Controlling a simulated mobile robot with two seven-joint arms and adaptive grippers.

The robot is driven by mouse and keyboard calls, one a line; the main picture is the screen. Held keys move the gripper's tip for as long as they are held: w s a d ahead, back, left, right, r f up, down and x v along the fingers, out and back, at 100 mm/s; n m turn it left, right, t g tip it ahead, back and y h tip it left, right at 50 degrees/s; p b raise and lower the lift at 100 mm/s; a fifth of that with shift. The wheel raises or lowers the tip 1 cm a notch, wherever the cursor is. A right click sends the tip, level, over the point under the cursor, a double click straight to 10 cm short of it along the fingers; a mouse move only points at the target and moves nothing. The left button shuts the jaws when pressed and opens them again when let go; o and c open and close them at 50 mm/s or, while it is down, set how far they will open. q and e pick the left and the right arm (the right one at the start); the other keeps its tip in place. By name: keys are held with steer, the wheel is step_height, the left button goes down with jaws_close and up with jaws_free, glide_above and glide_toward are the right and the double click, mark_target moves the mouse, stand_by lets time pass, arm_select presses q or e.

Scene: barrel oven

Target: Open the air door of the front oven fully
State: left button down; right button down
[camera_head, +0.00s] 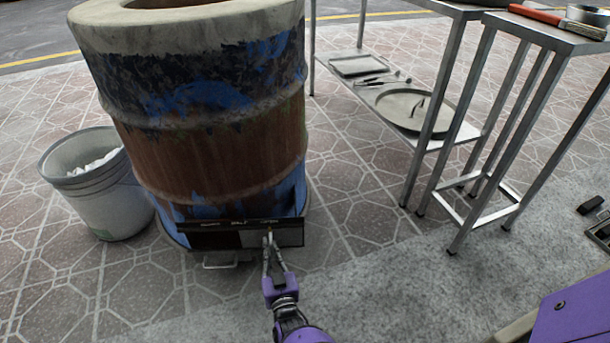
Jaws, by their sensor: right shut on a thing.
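The front oven (210,150) is a rusty barrel with flaking blue and black paint and a pale rim. Low on its front is a dark frame with small white labels along its top edge, and the air door (252,239) sits in it. My right gripper (268,242) reaches up from the bottom and is shut on the small brass-coloured knob of the air door. The fingertips hide most of the knob. My left gripper is out of view.
A grey bucket (96,190) with white contents stands left of the oven. A metal handle (222,263) sticks out below the frame. A metal table (450,110) with a lower shelf stands at right. Patterned paving between them is clear.

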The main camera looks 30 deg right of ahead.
steer(key=shift+w+d+r, duration=0.15)
steer(key=shift+w+r, duration=0.05)
steer(key=c, duration=1.8)
jaws_free()
steer(key=shift+d, duration=0.15)
steer(key=shift+c, duration=0.2)
